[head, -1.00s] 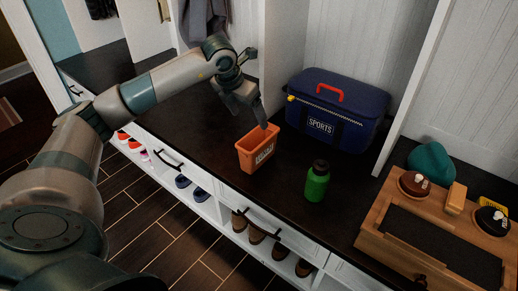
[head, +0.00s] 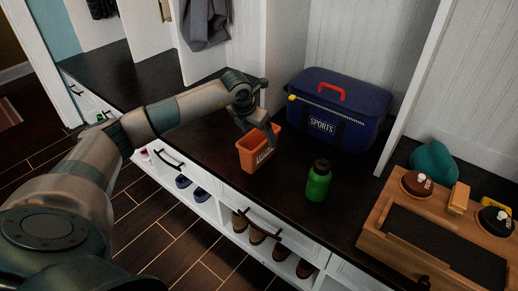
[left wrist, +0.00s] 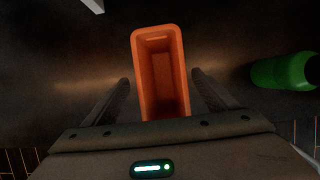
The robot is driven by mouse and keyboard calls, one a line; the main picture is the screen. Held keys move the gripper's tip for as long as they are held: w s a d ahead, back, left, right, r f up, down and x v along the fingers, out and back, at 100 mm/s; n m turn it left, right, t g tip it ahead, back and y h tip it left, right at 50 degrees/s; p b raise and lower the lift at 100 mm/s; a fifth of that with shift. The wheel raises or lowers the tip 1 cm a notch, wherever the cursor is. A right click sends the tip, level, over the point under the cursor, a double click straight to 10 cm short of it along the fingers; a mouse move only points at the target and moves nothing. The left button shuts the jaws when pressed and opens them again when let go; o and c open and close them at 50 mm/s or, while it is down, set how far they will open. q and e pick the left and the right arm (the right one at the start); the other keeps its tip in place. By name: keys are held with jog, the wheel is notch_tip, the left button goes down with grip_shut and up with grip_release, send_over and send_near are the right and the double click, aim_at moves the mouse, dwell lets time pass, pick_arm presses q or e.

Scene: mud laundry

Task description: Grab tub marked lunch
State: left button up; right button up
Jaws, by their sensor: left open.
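The orange tub (head: 257,152) stands upright on the dark bench top, with white lettering on its front that is too small to read surely. It is open at the top and looks empty in the left wrist view (left wrist: 160,72). My left gripper (head: 262,130) is open at the tub's rim in the head view. In the left wrist view its two fingers (left wrist: 161,92) lie on either side of the tub's near part, with a gap on each side. My right gripper is not in view.
A green bottle (head: 318,181) stands right of the tub. A blue bag marked SPORTS (head: 337,108) is behind it. The bench top left of the tub is clear.

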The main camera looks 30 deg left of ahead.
pick_arm(q)
jog(key=shift+w+d+f, duration=0.1)
jog(key=shift+f, duration=0.2)
jog(key=x, duration=0.4)
jog(key=shift+d+b, duration=0.1)
jog(key=shift+b, duration=0.25)
jog(key=shift+f, duration=0.3)
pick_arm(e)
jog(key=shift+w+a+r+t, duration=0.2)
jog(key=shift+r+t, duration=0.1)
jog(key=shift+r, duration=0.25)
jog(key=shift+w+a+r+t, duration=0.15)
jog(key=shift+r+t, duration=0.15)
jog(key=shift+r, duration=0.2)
pick_arm(q)
jog(key=shift+f, duration=0.2)
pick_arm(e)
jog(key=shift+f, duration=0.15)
pick_arm(q)
jog(key=c, duration=1.2)
